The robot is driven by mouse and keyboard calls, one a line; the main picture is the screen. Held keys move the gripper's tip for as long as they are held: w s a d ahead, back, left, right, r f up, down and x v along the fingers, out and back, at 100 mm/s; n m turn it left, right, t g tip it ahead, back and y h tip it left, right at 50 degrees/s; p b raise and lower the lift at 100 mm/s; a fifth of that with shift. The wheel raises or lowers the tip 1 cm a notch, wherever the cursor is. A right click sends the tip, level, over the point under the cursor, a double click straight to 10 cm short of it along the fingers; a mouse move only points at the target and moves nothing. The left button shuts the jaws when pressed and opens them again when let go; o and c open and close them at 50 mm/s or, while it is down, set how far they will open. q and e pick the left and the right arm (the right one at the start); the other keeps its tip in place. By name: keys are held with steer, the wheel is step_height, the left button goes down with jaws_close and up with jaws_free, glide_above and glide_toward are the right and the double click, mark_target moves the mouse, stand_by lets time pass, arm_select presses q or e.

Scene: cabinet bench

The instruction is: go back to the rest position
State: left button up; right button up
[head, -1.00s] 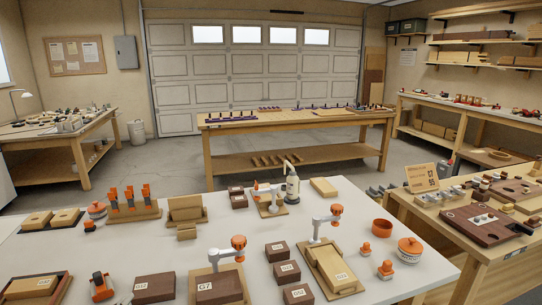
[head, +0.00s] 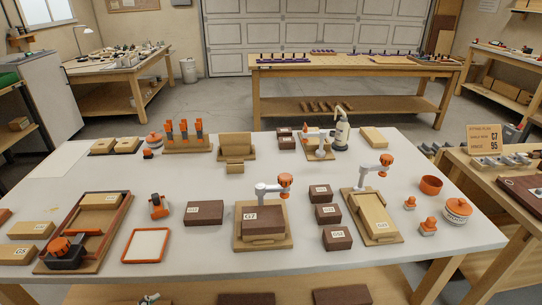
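Neither of my grippers is in the head view, and no part of my arms can be made out. The white-topped bench (head: 330,258) stands in front of me. On it, a brown block labelled G7 (head: 265,222) sits on a wooden fixture under a white clamp with an orange knob (head: 285,180). A second clamp fixture (head: 372,218) to its right holds a light wooden block.
Loose dark blocks (head: 205,213) lie between the fixtures. A wooden tray (head: 102,213) with an orange-and-black tool is at the left. An orange-rimmed white tray (head: 146,246) lies near the front edge. An orange bowl (head: 431,185) and lidded pot (head: 457,211) stand at the right.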

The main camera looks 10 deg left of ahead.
arm_select(q)
steer(key=d+f+n+t+h, duration=0.2)
steer(key=d+f+h, duration=0.2)
steer(key=d+f, duration=0.4)
steer(key=shift+s+d+f+n+h, duration=0.3)
steer(key=shift+d+h, duration=0.1)
steer(key=shift+d, duration=0.9)
arm_select(e)
steer(key=shift+s+a+f+g, duration=0.2)
steer(key=shift+s+f, duration=0.25)
steer(key=shift+f, duration=0.2)
steer(key=shift+s+a+f+g, duration=0.15)
steer(key=shift+s+f, duration=0.25)
steer(key=shift+f, duration=0.2)
steer(key=shift+w+r, duration=0.1)
steer(key=shift+r, duration=0.15)
